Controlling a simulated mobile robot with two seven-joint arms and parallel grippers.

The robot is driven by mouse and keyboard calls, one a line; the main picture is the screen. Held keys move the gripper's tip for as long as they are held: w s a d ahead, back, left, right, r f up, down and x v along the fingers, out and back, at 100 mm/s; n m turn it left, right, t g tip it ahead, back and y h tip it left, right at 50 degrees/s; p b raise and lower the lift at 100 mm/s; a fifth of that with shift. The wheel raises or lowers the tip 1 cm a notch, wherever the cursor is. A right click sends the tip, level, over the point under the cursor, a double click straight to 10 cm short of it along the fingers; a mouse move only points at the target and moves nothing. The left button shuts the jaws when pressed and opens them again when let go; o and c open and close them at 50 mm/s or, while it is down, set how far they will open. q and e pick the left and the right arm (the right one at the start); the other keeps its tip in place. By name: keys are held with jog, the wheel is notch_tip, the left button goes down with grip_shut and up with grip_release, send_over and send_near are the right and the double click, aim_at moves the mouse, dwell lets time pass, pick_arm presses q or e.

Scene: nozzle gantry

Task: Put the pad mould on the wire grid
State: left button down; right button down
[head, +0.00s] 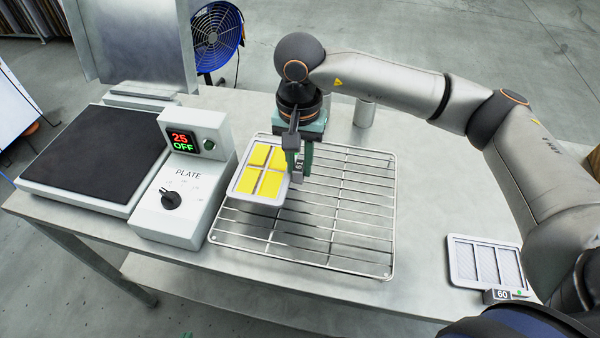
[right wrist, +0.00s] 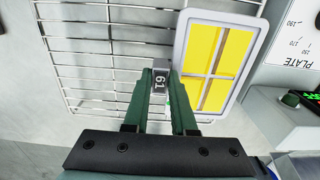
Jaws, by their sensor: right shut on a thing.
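The pad mould (head: 283,185) is a light grey tray with several yellow pads in its compartments. It lies level over the left part of the wire grid (head: 345,262), near the grid's left edge. It also shows in the right wrist view (right wrist: 183,45), where its far side reaches past the grid. I cannot tell whether it touches the wires. My right gripper (head: 299,172) is shut on the mould's small tab, marked 61, at its right side. In the right wrist view the fingers (right wrist: 160,80) close around this tab. My left gripper is not in view.
The plate control box (head: 190,180), reading 25 OFF, stands close left of the grid, beside a dark heating plate (head: 95,150). An empty mould (head: 487,263) tagged 60 lies at the right. A metal cylinder (head: 364,112) stands behind the grid. The grid's right part is bare.

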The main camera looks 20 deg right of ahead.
notch_tip(320, 180, down, 4)
jog(key=shift+r, duration=0.15)
jog(key=shift+w, duration=0.1)
jog(key=shift+f, duration=0.25)
jog(key=c, duration=0.7)
grip_release()
jog(key=shift+r+p, duration=0.2)
jog(key=shift+p, duration=0.1)
notch_tip(320, 180, up, 12)
jog(key=shift+f+b, duration=0.1)
jog(key=shift+b, duration=0.7)
